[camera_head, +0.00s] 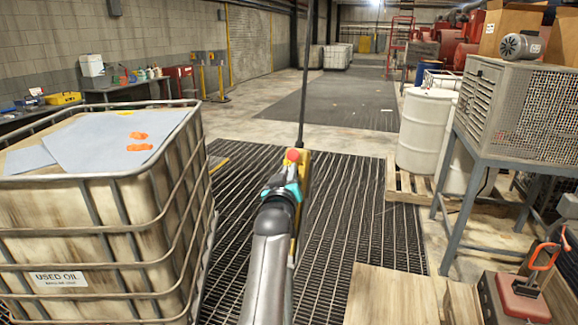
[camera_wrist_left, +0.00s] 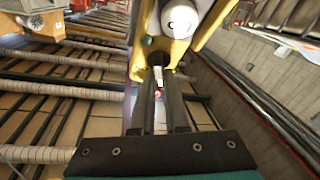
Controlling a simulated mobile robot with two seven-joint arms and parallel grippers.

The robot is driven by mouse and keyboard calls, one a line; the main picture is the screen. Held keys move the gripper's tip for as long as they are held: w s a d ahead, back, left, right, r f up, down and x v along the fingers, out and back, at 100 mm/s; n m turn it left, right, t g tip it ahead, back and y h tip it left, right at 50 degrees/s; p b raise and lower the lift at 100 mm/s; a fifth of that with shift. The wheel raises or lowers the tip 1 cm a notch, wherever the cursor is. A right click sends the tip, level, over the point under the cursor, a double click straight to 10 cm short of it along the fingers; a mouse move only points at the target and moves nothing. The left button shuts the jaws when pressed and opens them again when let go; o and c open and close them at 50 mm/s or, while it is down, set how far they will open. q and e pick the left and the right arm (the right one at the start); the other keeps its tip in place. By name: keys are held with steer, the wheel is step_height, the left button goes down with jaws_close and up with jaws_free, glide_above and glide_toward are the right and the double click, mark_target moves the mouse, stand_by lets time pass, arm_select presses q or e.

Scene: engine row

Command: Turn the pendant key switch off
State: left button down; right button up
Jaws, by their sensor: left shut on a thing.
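The yellow pendant (camera_head: 303,165) hangs on a dark cable over the floor grating, with a red button (camera_head: 293,155) near its top. My left gripper (camera_head: 291,187) is right at the pendant's near side and hides much of it. In the left wrist view the yellow pendant (camera_wrist_left: 148,62) lies just beyond the fingers, with a pale round part at the top. The dark fingers of my left gripper (camera_wrist_left: 158,76) are closed at a small part on the pendant's face, where the key is. The fingertips cover the key, so I cannot read its angle. My right gripper is out of view.
A caged used-oil tank (camera_head: 95,225) stands close on the left. White drums (camera_head: 425,130) and a metal cabinet on a stand (camera_head: 520,110) are on the right. Wooden boxes (camera_head: 395,295) and a red case (camera_head: 515,300) are at lower right. The grating behind the pendant is clear.

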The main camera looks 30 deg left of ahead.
arm_select(q)
steer(key=shift+d+f+n+g+p, duration=0.15)
steer(key=shift+f+n+g+p, duration=0.2)
steer(key=shift+n, duration=0.35)
steer(key=shift+f+n+y, duration=0.15)
steer(key=shift+n+y, duration=0.15)
steer(key=c, duration=0.9)
jaws_free()
steer(key=shift+r, duration=0.2)
steer(key=shift+r, duration=0.15)
steer(key=shift+a, duration=0.2)
